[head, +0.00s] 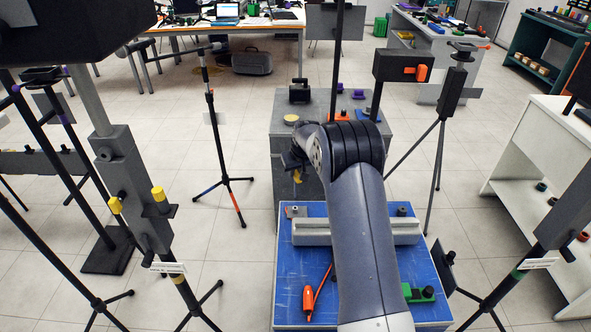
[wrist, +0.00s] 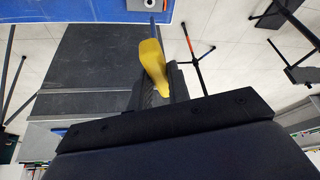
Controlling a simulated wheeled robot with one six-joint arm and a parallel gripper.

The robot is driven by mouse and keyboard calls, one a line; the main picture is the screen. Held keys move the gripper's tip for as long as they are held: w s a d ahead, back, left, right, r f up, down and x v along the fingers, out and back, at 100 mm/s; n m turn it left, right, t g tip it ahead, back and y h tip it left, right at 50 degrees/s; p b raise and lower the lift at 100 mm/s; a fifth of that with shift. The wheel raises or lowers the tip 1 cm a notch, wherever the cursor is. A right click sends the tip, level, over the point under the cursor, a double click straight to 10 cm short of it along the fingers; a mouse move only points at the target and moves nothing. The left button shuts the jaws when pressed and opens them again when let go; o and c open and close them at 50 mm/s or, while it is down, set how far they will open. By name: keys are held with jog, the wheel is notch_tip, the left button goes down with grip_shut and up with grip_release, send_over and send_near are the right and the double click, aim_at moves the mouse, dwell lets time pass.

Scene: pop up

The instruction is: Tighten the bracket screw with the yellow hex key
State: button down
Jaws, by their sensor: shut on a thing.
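The yellow hex key (wrist: 152,62) is in my gripper (wrist: 160,78) in the wrist view. Its yellow handle sticks out past the fingers, and a thin shaft points toward the top edge. In the head view a bit of yellow (head: 298,178) shows below my gripper (head: 293,161), in front of the grey cabinet. A small grey plate with a round part (head: 295,211) lies at the far left corner of the blue board (head: 288,270). It also shows at the top of the wrist view (wrist: 148,4). I cannot tell whether this is the bracket screw.
A long grey bar (head: 312,231) crosses the board, partly behind my arm. An orange-handled tool (head: 308,300) and a green block (head: 418,293) lie nearer. The grey cabinet (head: 283,145) stands behind. Tripod stands (head: 211,120) rise on both sides; tiled floor lies between them.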

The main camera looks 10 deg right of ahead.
aim_at(295, 186)
jog(key=shift+f+b, duration=1.85)
jog(key=shift+f, duration=0.4)
jog(key=shift+f+b, duration=0.2)
jog(key=shift+b, duration=0.1)
jog(key=shift+f+b, duration=0.5)
jog(key=shift+f, duration=0.35)
jog(key=shift+m, duration=0.7)
